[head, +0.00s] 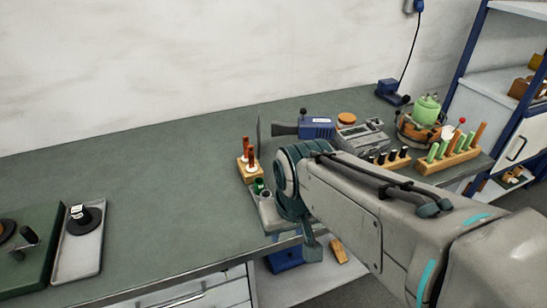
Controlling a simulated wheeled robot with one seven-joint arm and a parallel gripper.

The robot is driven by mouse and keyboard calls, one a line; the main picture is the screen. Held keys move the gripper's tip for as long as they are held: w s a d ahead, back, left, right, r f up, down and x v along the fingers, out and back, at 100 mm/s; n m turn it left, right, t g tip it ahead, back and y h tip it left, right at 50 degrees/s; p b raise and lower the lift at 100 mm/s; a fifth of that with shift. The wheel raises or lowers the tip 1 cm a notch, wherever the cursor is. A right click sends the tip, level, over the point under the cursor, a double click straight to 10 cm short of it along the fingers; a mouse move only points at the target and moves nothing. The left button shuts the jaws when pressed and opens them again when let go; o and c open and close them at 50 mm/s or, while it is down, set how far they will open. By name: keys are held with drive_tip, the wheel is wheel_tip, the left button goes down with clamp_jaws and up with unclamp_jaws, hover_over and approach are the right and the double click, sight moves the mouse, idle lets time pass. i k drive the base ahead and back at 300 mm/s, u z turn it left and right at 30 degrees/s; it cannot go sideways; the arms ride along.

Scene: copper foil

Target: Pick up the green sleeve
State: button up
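A small dark green cylinder (258,186), which may be the green sleeve, shows at a grey tray (268,216) near the table's front edge. My arm is just right of it and covers part of the tray. Light green cylinders (433,152) stand in a wooden rack at the right. I cannot tell for sure which is the green sleeve. My gripper's fingers are not clearly visible; the arm's end hides that area.
A wooden block with red-brown pegs (249,166) stands just behind the tray. A blue and grey tool (316,127), a grey device (361,137) and a light green pot (426,111) crowd the back right. A tray with a black spool (83,230) lies left. The table's middle is clear.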

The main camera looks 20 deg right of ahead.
sight(259, 181)
drive_tip(key=u, duration=0.3)
drive_tip(key=k, duration=0.15)
drive_tip(key=z, duration=0.7)
drive_tip(key=i, duration=0.35)
drive_tip(key=k, duration=0.5)
drive_tip(key=z, duration=1.2)
drive_tip(key=i, duration=0.9)
drive_tip(key=u, duration=1.8)
